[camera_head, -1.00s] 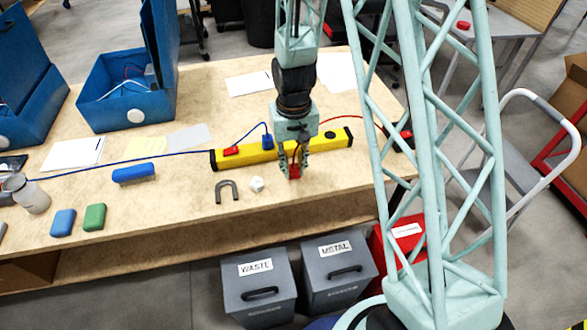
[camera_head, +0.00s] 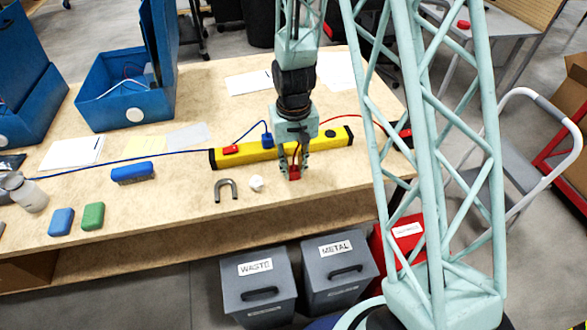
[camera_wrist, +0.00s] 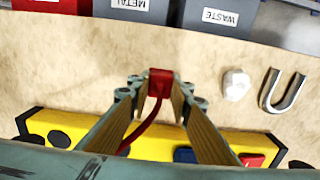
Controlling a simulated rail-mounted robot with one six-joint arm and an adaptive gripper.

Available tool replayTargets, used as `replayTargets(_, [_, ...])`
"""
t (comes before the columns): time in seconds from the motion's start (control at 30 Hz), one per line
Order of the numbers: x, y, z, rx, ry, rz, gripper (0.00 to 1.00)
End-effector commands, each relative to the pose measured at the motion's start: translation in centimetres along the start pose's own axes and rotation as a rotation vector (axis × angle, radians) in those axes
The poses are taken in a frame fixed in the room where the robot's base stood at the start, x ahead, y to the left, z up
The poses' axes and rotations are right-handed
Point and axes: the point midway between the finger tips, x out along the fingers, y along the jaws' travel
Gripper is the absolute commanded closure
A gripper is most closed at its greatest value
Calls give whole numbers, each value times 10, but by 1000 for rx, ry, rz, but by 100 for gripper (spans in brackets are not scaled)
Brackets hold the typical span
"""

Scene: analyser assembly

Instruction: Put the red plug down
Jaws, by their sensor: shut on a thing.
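The red plug (camera_head: 294,172) is between the fingertips of my gripper (camera_head: 293,167), in front of the yellow power strip (camera_head: 196,159). In the wrist view the red plug (camera_wrist: 160,82) is pinched between the fingertips of my gripper (camera_wrist: 158,90), and its red cable runs back towards the power strip (camera_wrist: 155,145). The plug is low over the wooden table (camera_head: 170,205). I cannot tell whether it touches the table. A blue plug (camera_head: 267,141) and a red switch (camera_head: 231,149) are on the strip.
A grey horseshoe magnet (camera_head: 226,190) and a small white piece (camera_head: 256,183) lie left of my gripper. A waste bin (camera_head: 257,289) and a metal bin (camera_head: 340,270) stand below the table's front edge. The table in front of the plug is clear.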

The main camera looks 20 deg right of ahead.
Motion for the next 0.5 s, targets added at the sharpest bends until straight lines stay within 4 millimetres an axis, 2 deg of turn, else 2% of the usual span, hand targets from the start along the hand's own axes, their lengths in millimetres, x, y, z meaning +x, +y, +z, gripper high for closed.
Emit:
replayTargets(0.1, [0, 0, 0, 0, 0, 0, 98])
replayTargets(0.13, [0, 0, 0, 0, 0, 0, 81])
replayTargets(0.27, [0, 0, 0, 0, 0, 0, 69])
replayTargets(0.5, [0, 0, 0, 0, 0, 0, 68])
